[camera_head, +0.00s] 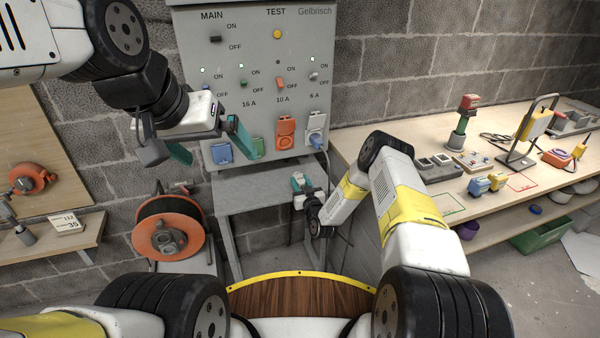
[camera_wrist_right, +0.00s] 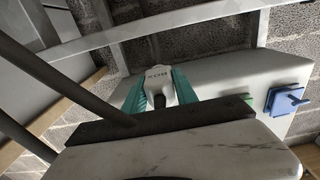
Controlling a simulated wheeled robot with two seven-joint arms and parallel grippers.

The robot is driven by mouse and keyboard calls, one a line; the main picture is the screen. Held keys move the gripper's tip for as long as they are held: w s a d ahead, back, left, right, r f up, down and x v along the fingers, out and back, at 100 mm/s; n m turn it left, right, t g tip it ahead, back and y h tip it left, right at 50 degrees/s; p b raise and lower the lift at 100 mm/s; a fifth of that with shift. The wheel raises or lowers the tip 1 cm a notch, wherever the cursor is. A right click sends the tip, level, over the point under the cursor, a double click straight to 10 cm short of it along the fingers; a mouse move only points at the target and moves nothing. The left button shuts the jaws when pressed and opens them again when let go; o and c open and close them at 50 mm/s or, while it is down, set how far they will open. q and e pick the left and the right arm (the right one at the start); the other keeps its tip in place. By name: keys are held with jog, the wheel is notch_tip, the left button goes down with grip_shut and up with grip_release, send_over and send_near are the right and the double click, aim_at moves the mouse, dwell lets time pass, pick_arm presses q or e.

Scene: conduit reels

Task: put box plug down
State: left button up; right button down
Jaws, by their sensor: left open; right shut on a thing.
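The box plug (camera_wrist_right: 162,76) is a pale plug with dark lettering, held between the teal fingers of my right gripper (camera_wrist_right: 160,88) in the right wrist view. In the head view my right gripper (camera_head: 298,182) is at the right part of the grey stand (camera_head: 250,182), below the panel; the plug is barely visible there. I cannot tell whether the plug touches the stand. My left gripper (camera_head: 210,143) is open and empty, its teal fingers wide apart in front of the panel's lower left.
An orange reel (camera_head: 168,235) stands at left. The right workbench (camera_head: 400,195) holds tools and several small blocks.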

aim_at(300, 183)
jog(key=shift+w, duration=0.8)
jog(key=f, duration=0.3)
jog(key=shift+w, duration=0.4)
jog(key=shift+f, duration=0.35)
jog(key=shift+f, duration=0.5)
jog(key=c, duration=0.9)
grip_release()
jog(key=shift+c, duration=0.2)
jog(key=shift+r, duration=0.1)
